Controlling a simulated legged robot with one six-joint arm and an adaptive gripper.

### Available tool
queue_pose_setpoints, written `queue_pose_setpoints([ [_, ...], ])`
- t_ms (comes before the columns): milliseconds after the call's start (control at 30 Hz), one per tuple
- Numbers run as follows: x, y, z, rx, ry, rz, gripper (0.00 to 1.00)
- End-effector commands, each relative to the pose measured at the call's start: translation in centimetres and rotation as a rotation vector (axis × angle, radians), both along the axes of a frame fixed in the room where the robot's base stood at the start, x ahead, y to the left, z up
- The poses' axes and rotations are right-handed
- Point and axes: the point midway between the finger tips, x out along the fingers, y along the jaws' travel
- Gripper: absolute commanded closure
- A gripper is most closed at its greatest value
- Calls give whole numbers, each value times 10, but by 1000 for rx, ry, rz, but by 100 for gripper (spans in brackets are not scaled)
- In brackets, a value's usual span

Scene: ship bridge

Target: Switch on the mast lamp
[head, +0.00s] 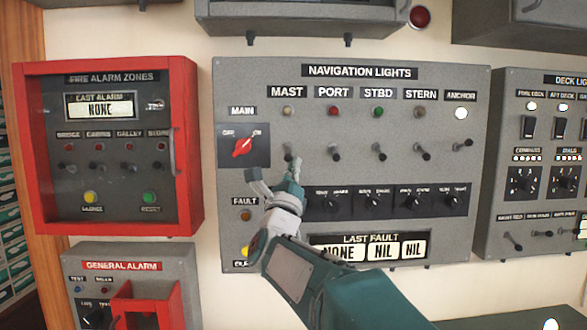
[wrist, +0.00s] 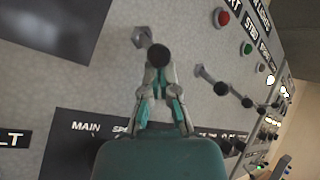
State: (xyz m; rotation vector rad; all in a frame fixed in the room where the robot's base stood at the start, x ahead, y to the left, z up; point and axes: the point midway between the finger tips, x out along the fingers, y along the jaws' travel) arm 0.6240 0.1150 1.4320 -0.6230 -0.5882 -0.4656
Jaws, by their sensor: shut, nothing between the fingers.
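The mast lamp (head: 288,110) is a small dull yellowish lens under the MAST label on the navigation lights panel; it looks unlit. Below it is the mast toggle lever (head: 288,153), with its dark knob hanging down. My gripper (head: 278,176) is just below this lever in the head view. In the wrist view the shut fingers (wrist: 159,82) reach up to the lever's round black knob (wrist: 159,55), which appears right at the fingertips. I cannot tell whether they touch. Nothing is held.
To the right are the similar port (head: 336,154), starboard (head: 380,153), stern (head: 422,152) and anchor levers. The anchor lamp (head: 461,113) glows white. The red MAIN rotary switch (head: 243,146) is close left of my gripper. A red-framed fire alarm box (head: 188,150) stands farther left.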

Motion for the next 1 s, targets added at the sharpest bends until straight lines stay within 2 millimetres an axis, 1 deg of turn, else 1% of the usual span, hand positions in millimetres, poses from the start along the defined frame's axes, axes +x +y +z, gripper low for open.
queue_pose_setpoints([
  [1000, -6, 0, 11, 0, 217, 1, 100],
])
